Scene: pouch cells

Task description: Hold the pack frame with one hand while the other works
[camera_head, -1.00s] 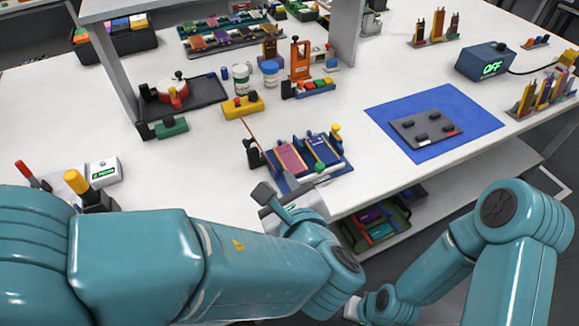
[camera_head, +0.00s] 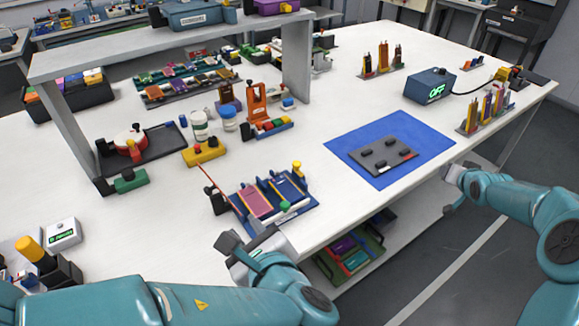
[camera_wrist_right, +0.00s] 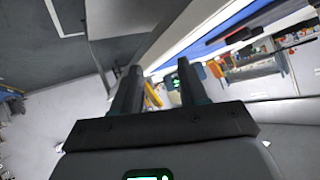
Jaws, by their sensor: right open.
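A blue frame (camera_head: 296,214) with two bays stands near the table's front edge. A pink-purple pouch cell (camera_head: 256,202) lies in its left bay and a dark blue one (camera_head: 288,186) in its right. I take it for the pack frame. My left gripper (camera_head: 243,240) is just in front of its near left side, apart from it; its jaw gap is unclear. My right gripper (camera_head: 452,190) is off the table's front edge, right of the frame and empty. In the right wrist view its two fingers (camera_wrist_right: 160,78) stand apart.
A blue mat (camera_head: 358,147) with a dark plate (camera_head: 366,160) lies right of the frame. A yellow block (camera_head: 204,152) and an orange stand (camera_head: 257,102) are behind it. A box reading OFF (camera_head: 430,86) stands at right.

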